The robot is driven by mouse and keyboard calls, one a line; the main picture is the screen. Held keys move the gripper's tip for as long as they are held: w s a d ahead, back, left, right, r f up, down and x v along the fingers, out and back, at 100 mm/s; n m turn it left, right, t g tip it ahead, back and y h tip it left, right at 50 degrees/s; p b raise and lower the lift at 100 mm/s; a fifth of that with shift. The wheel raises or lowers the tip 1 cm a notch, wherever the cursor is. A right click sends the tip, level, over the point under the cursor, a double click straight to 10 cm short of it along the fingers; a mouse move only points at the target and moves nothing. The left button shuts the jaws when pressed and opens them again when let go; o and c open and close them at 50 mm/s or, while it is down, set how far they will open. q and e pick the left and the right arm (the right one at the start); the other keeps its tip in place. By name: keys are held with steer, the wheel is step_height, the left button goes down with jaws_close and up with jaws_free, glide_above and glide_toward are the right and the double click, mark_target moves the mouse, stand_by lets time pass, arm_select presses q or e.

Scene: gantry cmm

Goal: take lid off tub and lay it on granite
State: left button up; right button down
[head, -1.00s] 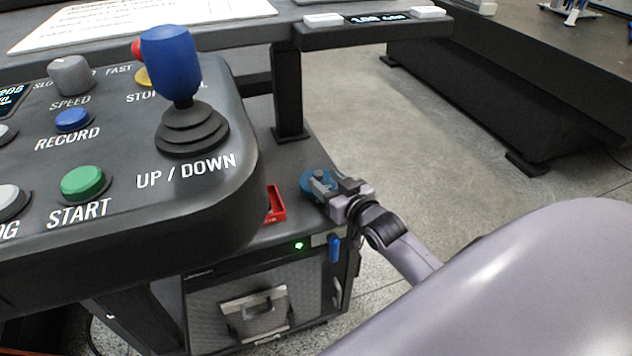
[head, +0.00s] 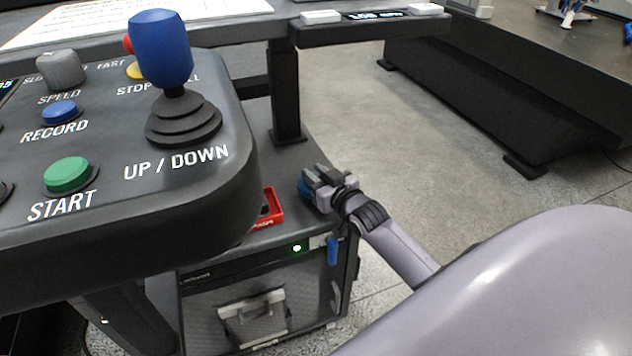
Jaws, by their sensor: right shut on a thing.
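My right gripper (head: 314,178) is at the right end of a low dark cabinet top, beyond the control panel. It is shut on a small blue round thing (head: 303,188), which looks like the tub's lid. The fingers and wrist cover most of it. I cannot tell whether the lid is still on the tub or apart from it; no separate tub shows. My left gripper is not in view. I cannot pick out the granite for sure.
The control panel (head: 190,200) with its blue joystick (head: 162,50) fills the near left. A red tray (head: 268,212) lies on the cabinet top left of the gripper. A dark post (head: 286,95) stands behind. A large dark bench (head: 500,90) is at the back right, across open floor.

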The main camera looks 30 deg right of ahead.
mark_target(316, 173)
step_height(316, 173, up, 20)
steer(key=p, duration=0.5)
arm_select(q)
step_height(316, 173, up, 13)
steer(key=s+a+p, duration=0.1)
steer(key=p, duration=0.9)
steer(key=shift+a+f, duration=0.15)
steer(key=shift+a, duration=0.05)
arm_select(e)
steer(key=s+a+r, duration=0.2)
steer(key=s+a, duration=1.1)
steer(key=s, duration=0.2)
steer(key=shift+s+a+r+y, duration=0.15)
steer(key=shift+s+a+y, duration=0.15)
steer(key=shift+s+a, duration=0.1)
